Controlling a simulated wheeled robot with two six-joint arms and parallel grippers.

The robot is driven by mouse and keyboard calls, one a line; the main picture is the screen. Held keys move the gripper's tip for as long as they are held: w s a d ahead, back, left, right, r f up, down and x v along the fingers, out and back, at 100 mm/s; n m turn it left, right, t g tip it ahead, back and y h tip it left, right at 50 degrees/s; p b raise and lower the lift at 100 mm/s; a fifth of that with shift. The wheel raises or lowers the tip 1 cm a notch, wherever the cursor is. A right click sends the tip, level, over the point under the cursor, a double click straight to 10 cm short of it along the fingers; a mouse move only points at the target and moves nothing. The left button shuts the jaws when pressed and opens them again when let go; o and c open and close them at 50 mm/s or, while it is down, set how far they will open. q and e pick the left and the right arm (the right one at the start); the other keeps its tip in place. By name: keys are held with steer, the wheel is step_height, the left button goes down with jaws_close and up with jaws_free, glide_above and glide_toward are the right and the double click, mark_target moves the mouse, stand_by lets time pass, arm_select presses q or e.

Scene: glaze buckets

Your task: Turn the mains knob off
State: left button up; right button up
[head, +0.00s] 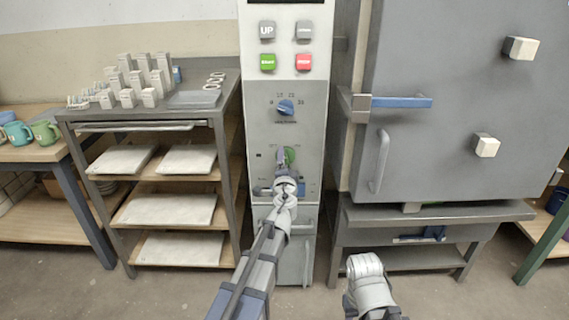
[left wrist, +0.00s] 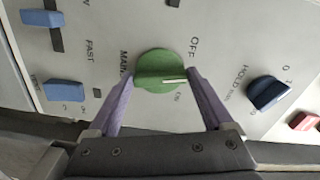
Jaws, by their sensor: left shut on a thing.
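The mains knob is green and round with a white pointer line, and it sits on the light control panel. In the left wrist view the mains knob (left wrist: 160,72) lies between the two purple fingers of my left gripper (left wrist: 164,74), which is shut on its sides. Its pointer line aims right, between the word OFF and a small label under the line. In the head view the knob (head: 289,155) is partly hidden behind my left gripper (head: 284,160). My right arm shows at the bottom, but its fingers do not.
A dark blue knob (left wrist: 268,93) marked HOLD is right of the mains knob in the left wrist view. A blue switch (left wrist: 65,91) is to its left. A kiln (head: 450,100) stands right of the panel, a shelf rack (head: 165,127) left.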

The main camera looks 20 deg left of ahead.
arm_select(q)
steer(key=n, duration=0.5)
steer(key=shift+f+n, duration=0.1)
steer(key=shift+n, duration=0.2)
stand_by(0.5)
steer(key=o, duration=1.1)
steer(key=shift+o, duration=0.2)
steer(key=shift+s+d, duration=0.1)
steer(key=shift+s, duration=0.05)
steer(key=v, duration=0.7)
steer(key=shift+s, duration=0.3)
steer(key=shift+d, duration=0.1)
